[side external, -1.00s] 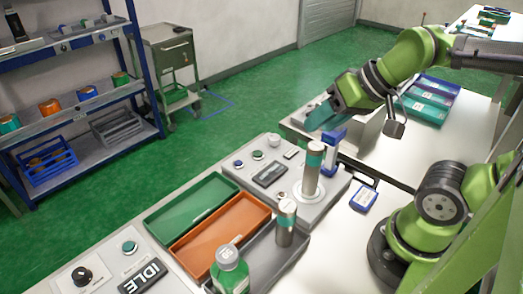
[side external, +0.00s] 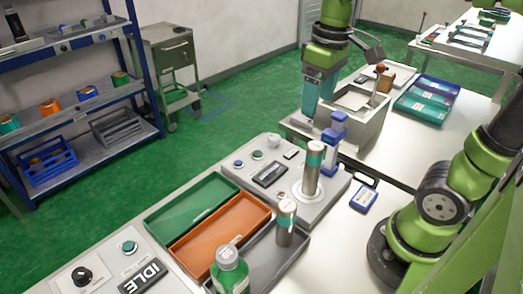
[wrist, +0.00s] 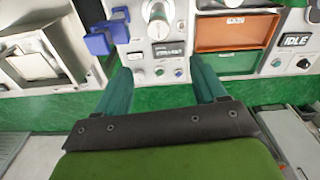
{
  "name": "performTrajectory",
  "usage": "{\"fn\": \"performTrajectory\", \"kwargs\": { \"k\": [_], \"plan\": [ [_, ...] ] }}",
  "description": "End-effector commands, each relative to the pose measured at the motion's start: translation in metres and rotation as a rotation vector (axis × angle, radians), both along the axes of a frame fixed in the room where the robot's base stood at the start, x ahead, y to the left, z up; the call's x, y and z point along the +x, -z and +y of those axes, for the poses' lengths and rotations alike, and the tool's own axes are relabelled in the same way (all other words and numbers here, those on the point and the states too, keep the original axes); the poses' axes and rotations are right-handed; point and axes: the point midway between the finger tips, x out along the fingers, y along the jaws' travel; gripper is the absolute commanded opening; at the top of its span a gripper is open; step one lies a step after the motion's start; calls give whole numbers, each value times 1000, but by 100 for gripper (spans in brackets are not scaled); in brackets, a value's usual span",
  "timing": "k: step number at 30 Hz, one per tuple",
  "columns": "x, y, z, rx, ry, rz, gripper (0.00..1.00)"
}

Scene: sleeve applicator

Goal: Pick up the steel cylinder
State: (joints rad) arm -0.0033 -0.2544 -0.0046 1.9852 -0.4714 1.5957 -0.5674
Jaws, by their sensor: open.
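One steel cylinder (side external: 313,168) with a teal band stands upright on the round seat of the grey applicator panel (side external: 332,190). It shows from above at the top of the wrist view (wrist: 158,12). A second, shorter steel cylinder (side external: 286,224) stands upright in the dark grey tray (side external: 262,262). My gripper (side external: 311,110) points down beyond the panel, behind the blue holder, apart from both cylinders. In the wrist view, its two teal fingers (wrist: 160,68) are spread with nothing between them.
A blue holder (side external: 334,132) stands close to my gripper, with a grey open box (side external: 352,97) to the right.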

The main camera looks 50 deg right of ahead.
Motion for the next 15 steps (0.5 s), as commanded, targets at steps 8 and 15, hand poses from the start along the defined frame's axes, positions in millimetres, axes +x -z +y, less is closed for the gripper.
{"fn": "performTrajectory", "kwargs": {
  "k": [8, 15],
  "plan": [
    [-12, 0, -1, -8, -106, 80, 70],
    [-13, 51, -1, -8, -105, 81, 70]
  ]
}}
